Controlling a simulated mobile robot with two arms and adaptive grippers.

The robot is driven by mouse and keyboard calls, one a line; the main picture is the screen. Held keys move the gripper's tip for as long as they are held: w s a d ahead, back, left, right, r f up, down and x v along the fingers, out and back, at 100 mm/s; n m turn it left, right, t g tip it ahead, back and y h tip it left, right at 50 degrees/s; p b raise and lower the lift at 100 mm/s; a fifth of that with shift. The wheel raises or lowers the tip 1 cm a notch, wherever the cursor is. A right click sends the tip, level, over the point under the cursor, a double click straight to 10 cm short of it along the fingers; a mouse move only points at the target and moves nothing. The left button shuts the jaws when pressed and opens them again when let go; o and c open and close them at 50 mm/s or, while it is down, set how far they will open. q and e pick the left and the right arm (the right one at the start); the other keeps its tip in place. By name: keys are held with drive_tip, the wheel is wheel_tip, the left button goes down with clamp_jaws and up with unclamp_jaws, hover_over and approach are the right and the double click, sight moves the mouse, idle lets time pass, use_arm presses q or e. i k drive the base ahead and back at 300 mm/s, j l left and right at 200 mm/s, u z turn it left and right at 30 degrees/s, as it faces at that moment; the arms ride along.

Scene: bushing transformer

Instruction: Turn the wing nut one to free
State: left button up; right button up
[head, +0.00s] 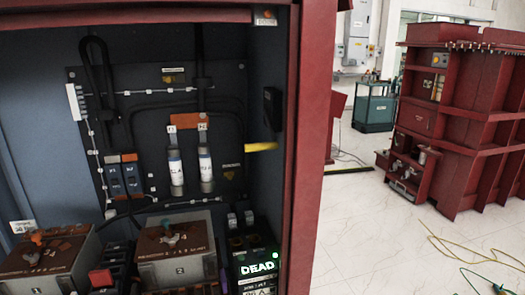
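Two grey boxes with brown tops stand low in the open cabinet. The left box (45,262) carries a small upright fitting with an orange tip (37,239). The lower part of the left box is cut off by the frame edge. Neither of my grippers is in view.
The cabinet's red right edge (306,150) stands close to the boxes. Two white cylinders (206,170) hang on the back panel. A black device (258,268) shows DEAD. A yellow piece (261,147) juts from the right side. Open floor lies right, with cables (470,258).

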sight(34, 259)
drive_tip(key=u, duration=1.55)
